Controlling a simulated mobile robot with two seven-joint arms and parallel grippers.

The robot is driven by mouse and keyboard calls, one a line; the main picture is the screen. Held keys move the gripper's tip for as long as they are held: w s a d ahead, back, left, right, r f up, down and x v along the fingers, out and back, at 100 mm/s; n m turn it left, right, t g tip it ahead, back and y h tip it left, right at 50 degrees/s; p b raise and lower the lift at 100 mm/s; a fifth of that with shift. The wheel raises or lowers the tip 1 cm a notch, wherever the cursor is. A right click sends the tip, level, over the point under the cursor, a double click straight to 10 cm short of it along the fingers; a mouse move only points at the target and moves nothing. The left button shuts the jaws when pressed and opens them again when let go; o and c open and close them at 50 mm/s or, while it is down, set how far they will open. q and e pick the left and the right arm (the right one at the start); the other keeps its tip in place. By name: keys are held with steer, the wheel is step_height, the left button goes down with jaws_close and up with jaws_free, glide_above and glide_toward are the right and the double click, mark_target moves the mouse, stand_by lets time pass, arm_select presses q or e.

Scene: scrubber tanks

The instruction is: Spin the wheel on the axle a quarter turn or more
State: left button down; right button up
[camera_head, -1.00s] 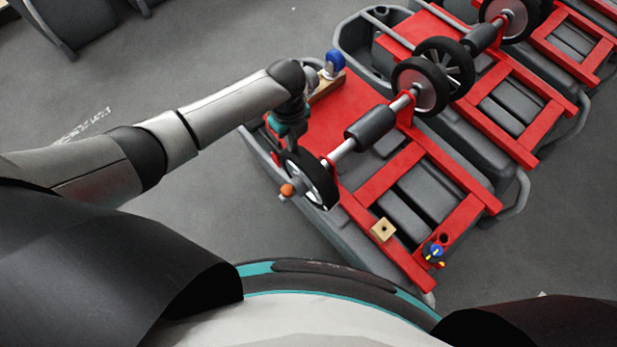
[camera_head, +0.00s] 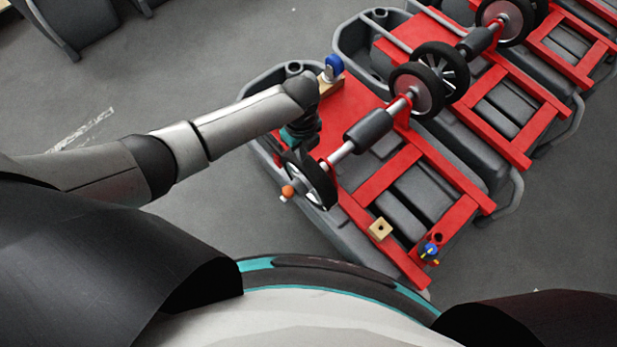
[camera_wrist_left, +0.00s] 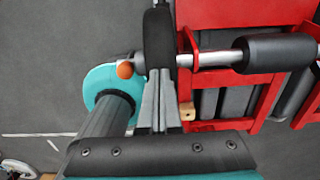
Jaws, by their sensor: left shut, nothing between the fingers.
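The black-tyred wheel (camera_head: 322,186) stands upright on the near end of a silver axle (camera_head: 343,150). An orange knob (camera_head: 287,191) is on the wheel's outer side. My left gripper (camera_head: 293,160) points down at the tyre's upper left edge and partly covers the wheel. In the left wrist view its closed grey fingers (camera_wrist_left: 158,75) reach the lower edge of the black tyre (camera_wrist_left: 158,38), with nothing between them. I cannot tell if they touch it. The orange knob (camera_wrist_left: 125,70) and axle (camera_wrist_left: 205,59) show on either side. My right gripper is not in view.
A black roller (camera_head: 369,129) and a second wheel (camera_head: 416,90) sit farther along the axle. The red frame (camera_head: 400,160) rests on a grey tank. A blue caster (camera_head: 333,67), a wooden block (camera_head: 380,230) and a blue-yellow part (camera_head: 430,250) are on it.

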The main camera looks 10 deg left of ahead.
mark_target(319, 177)
arm_select(q)
steer(key=shift+s+d+r, duration=0.1)
steer(key=shift+s+d, duration=0.25)
steer(key=shift+d, duration=0.05)
steer(key=shift+s+d+p, duration=0.6)
steer(key=shift+s+d, duration=0.1)
steer(key=shift+d, duration=0.25)
steer(key=shift+s+d+f, duration=0.3)
steer(key=shift+s+d, duration=0.1)
steer(key=shift+d, duration=0.1)
steer(key=shift+s+d+f, duration=0.25)
steer(key=shift+s+d, duration=0.15)
steer(key=shift+d, duration=0.1)
